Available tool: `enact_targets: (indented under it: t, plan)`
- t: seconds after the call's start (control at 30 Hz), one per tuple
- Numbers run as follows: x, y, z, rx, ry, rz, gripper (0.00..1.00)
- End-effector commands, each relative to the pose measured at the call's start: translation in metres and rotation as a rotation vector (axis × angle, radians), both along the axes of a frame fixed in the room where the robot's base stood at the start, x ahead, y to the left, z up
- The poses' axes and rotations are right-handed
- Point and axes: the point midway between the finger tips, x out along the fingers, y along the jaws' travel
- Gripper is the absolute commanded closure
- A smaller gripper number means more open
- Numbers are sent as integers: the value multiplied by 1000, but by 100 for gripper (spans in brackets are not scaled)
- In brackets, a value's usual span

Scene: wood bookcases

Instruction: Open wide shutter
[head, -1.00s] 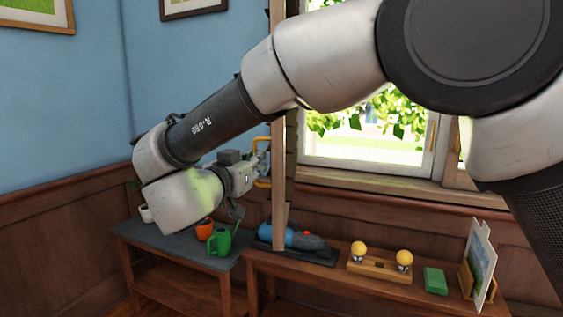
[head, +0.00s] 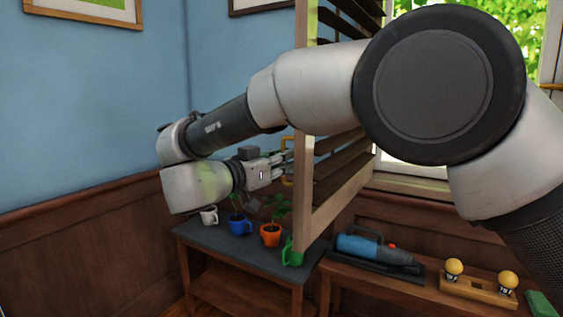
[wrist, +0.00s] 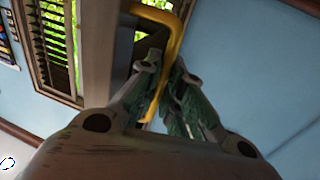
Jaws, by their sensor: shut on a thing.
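The wooden shutter (head: 337,205) with dark slats stands swung out from the window, its frame edge towards me in the head view. A yellow handle (head: 288,158) is fixed on its left side. My gripper (head: 285,162) is at this handle, left of the shutter frame. In the wrist view the yellow handle (wrist: 170,60) runs down between the fingers of my gripper (wrist: 163,95), which is shut on it. The shutter's frame (wrist: 98,50) stands just left of the fingers there. My arm hides part of the shutter and window in the head view.
Below, a dark table holds a white mug (head: 209,215), a blue mug (head: 240,224), an orange pot (head: 270,235) with a plant and a green watering can (head: 291,256). Another shutter (wrist: 48,40) shows in the wrist view.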

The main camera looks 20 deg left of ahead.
Motion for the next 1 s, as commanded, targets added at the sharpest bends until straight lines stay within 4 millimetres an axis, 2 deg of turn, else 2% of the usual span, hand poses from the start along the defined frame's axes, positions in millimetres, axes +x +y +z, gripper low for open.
enact_targets:
  t: [0.3,0.33,0.37,0.7,0.87,1.0]
  plan:
    - [3,-2,4,0,-7,-3,100]
    - [3,-2,4,0,-7,-3,86]
    - [3,-2,4,0,-7,-3,82]
    - [-1,0,2,1,-4,0,82]
    - [-20,9,1,0,-2,2,82]
    - [-49,22,1,1,-4,3,82]
